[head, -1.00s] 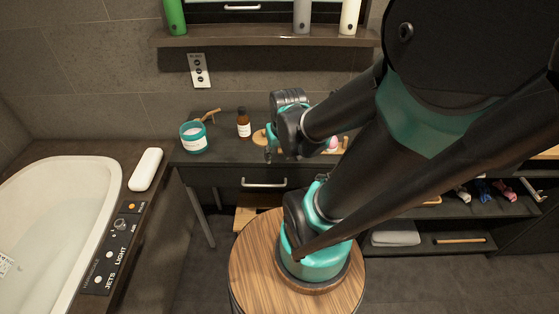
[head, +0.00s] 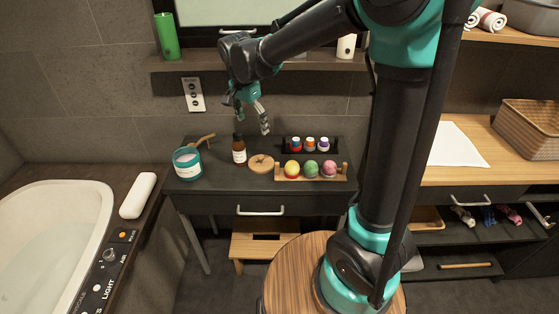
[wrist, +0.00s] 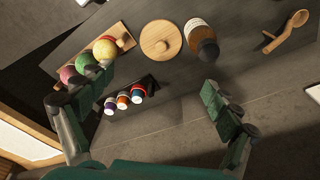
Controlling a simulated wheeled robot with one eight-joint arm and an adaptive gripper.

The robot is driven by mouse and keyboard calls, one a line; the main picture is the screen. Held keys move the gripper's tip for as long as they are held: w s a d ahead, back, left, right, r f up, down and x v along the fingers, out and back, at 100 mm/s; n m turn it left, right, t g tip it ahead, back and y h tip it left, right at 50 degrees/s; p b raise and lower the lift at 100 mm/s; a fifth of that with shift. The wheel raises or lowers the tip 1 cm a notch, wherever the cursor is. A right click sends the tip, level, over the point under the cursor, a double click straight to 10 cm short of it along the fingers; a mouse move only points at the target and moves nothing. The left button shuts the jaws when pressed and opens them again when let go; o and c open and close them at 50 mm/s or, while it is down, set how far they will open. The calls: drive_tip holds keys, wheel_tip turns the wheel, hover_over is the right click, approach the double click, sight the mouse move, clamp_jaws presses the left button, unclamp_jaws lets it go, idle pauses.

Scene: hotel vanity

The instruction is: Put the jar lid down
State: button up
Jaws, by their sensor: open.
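The jar lid (head: 261,164) is a round, light wooden disc with a small knob, lying flat on the dark vanity top (head: 222,178). It also shows in the wrist view (wrist: 158,43). My gripper (head: 252,114) is open and empty, raised above and behind the lid, clear of it. In the wrist view its two spread fingers (wrist: 145,103) have nothing between them. A teal jar (head: 187,164) with a white label and pale contents stands uncovered left of the lid.
A brown bottle (head: 239,149) stands between jar and lid. A wooden spoon (head: 203,140) lies behind the jar. A shelf (head: 200,62) runs above.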

sight(261, 157)
drive_tip(key=f, duration=0.5)
drive_tip(key=w+d+f, duration=0.1)
drive_tip(key=f, duration=0.5)
drive_tip(key=w+d+f, duration=0.1)
drive_tip(key=f, duration=0.5)
drive_tip(key=shift+w, duration=0.15)
drive_tip(key=c, duration=1.2)
drive_tip(key=shift+c, duration=0.8)
